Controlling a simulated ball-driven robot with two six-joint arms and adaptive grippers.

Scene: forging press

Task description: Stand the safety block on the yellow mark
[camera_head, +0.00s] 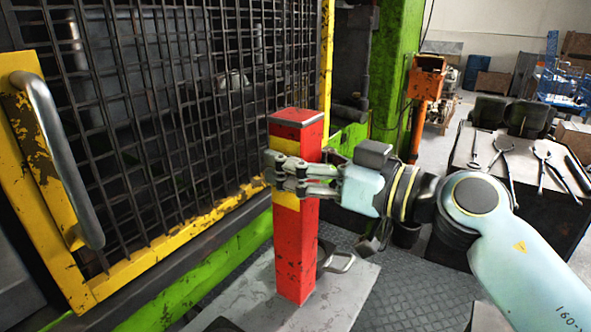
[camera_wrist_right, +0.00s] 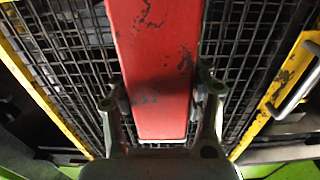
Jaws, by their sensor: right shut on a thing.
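The safety block is a tall red post (camera_head: 296,245) with yellow bands and a dark-edged top, standing upright in front of the mesh guard. My right gripper (camera_head: 283,175) is shut on its upper half, coming in from the right. In the right wrist view the red block (camera_wrist_right: 152,70) lies between the two fingers (camera_wrist_right: 160,98). The lower end of the block is over a light grey plate (camera_head: 345,290); I cannot tell whether it touches it. I see no yellow mark on the plate. My left gripper is not in view.
A yellow-framed mesh guard (camera_head: 150,130) with a steel handle (camera_head: 60,160) fills the left. A metal loop (camera_head: 340,262) is beside the block's lower part. A green press column (camera_head: 398,60) and an orange post (camera_head: 424,85) stand behind. A bench with wrenches (camera_head: 500,145) is at right.

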